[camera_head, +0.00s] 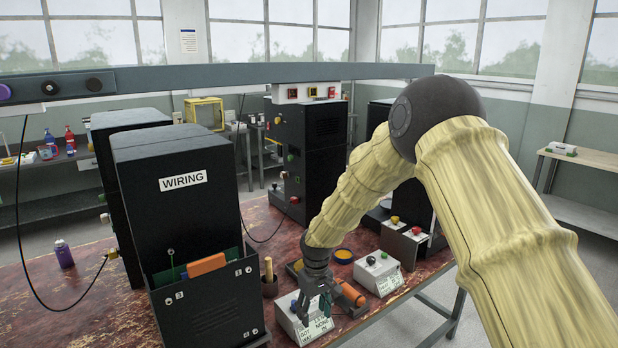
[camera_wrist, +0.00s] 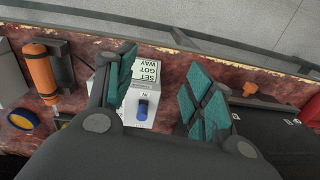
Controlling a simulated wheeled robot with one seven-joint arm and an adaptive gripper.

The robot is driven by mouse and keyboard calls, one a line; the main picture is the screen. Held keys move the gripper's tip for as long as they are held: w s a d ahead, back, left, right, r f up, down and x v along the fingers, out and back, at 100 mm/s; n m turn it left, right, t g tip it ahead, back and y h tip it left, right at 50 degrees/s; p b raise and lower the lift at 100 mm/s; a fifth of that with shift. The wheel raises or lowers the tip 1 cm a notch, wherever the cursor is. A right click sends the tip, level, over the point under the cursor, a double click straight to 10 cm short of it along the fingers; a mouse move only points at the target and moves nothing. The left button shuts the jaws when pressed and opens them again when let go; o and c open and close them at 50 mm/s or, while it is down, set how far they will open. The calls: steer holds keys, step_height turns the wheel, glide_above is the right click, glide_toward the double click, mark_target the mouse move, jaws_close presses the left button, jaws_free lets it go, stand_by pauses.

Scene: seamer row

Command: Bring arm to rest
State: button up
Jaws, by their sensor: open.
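My arm, in a pale yellow sleeve, reaches out over the red-brown bench (camera_head: 85,285) in the head view. My gripper (camera_head: 312,308) hangs low over the bench, close to a white control box (camera_head: 288,320) with a printed label. In the wrist view my gripper (camera_wrist: 165,100) has its teal-padded fingers spread wide apart with nothing between them. The white box with a blue knob (camera_wrist: 142,107) shows beyond and between the fingers. Whether the fingers touch the box cannot be told.
A black cabinet marked WIRING (camera_head: 185,205) stands left of my gripper. An orange cylinder (camera_head: 352,293) and another white box with a black knob (camera_head: 378,272) are just right of it. A grey rail (camera_head: 250,75) crosses above. A purple bottle (camera_head: 63,253) stands far left.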

steer(key=s+d+f+m, duration=0.1)
steer(key=s+d+f, duration=0.2)
steer(key=s+f, duration=0.4)
steer(key=s+d+f+m, duration=0.1)
steer(key=s+d+f, duration=0.2)
steer(key=s+f, duration=0.4)
steer(key=s+d+f+m, duration=0.1)
steer(key=s+d+f, duration=0.4)
steer(key=s, duration=0.4)
steer(key=s+d+f+m, duration=0.1)
steer(key=s+d+f, duration=0.2)
steer(key=s+f, duration=0.5)
steer(key=s+d+r+m, duration=0.1)
steer(key=s+d, duration=0.2)
steer(key=s, duration=0.6)
steer(key=s+d+r+m, duration=0.1)
steer(key=s+d, duration=0.3)
steer(key=s, duration=0.5)
steer(key=shift+s+d+r+m, duration=0.2)
steer(key=shift+s+m, duration=0.1)
steer(key=shift+s, duration=0.1)
